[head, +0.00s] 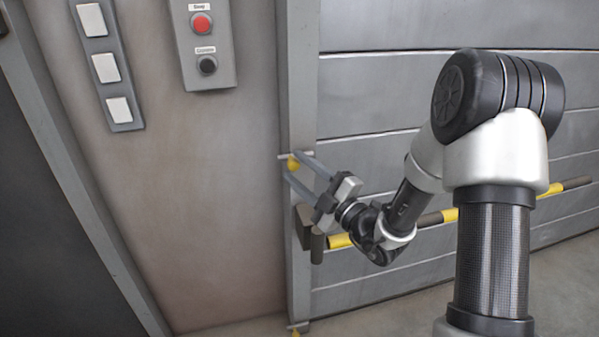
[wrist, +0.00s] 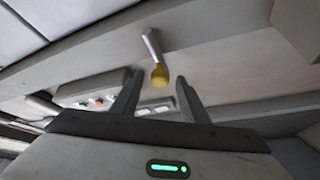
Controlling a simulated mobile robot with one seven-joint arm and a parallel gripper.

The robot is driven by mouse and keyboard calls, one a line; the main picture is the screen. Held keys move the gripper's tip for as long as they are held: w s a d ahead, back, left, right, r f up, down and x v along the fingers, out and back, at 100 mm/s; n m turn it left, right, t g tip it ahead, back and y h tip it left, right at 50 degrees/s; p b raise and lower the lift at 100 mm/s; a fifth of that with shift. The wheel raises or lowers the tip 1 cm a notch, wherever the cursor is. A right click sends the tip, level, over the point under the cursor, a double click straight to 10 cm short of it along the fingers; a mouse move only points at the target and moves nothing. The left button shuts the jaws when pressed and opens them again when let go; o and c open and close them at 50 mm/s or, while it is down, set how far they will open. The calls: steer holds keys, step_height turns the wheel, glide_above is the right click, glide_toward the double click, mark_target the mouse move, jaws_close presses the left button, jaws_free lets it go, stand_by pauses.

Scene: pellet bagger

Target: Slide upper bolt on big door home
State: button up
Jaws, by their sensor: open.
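The upper bolt (head: 293,163) has a yellow knob and sits on the grey frame post at the edge of the big door (head: 380,95), a grey panelled door. In the wrist view the bolt's yellow knob (wrist: 160,76) hangs on a short metal stem, between and just beyond the two fingertips. My gripper (head: 296,167) is open, with its two fingers at either side of the knob; it also shows in the wrist view (wrist: 158,80). I cannot tell whether a finger touches the knob. A lower bolt's yellow knob (head: 296,333) shows at the bottom edge.
A yellow and dark striped bar (head: 450,215) crosses the door below my gripper, with a dark bracket (head: 316,245) near the post. A control box (head: 207,45) with red and black buttons and a switch panel (head: 105,67) are on the wall left.

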jaws_close()
steer(key=d+p, duration=0.1)
steer(key=d, duration=0.1)
steer(key=w+d+p, duration=0.1)
steer(key=d, duration=0.1)
steer(key=shift+w+d, duration=0.2)
steer(key=shift+d, duration=0.2)
jaws_free()
steer(key=p+v, duration=0.2)
steer(key=v, duration=1.5)
steer(key=shift+s+d, duration=0.15)
steer(key=shift+d, duration=0.05)
